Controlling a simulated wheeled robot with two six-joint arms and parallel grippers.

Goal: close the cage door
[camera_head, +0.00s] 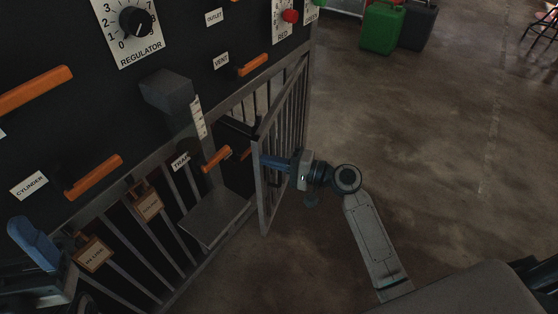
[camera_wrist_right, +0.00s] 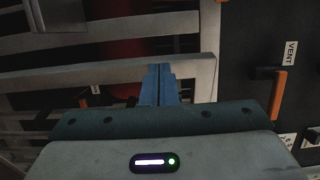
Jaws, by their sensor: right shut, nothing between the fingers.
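The cage door (camera_head: 295,115) is a grey barred panel standing ajar, swung out from the dark cage front. Its near upright (camera_head: 262,190) stands apart from the opening. In the right wrist view the door's pale frame and bars (camera_wrist_right: 205,78) run behind the fingers. My right gripper (camera_head: 268,162) is shut and empty, its blue fingertips at the door's near upright on the outer side. The fingers (camera_wrist_right: 158,85) overlap the frame bar; I cannot tell if they press on it. My left gripper (camera_head: 35,243) is at the lower left by the cage front; its jaw state is unclear.
A grey shelf (camera_head: 215,217) juts from the cage front beside the door. A dark grey box (camera_head: 168,91) and orange handles (camera_head: 93,177) stick out of the panel. Green (camera_head: 382,27) and dark (camera_head: 418,24) containers stand far back. The floor right of the door is open.

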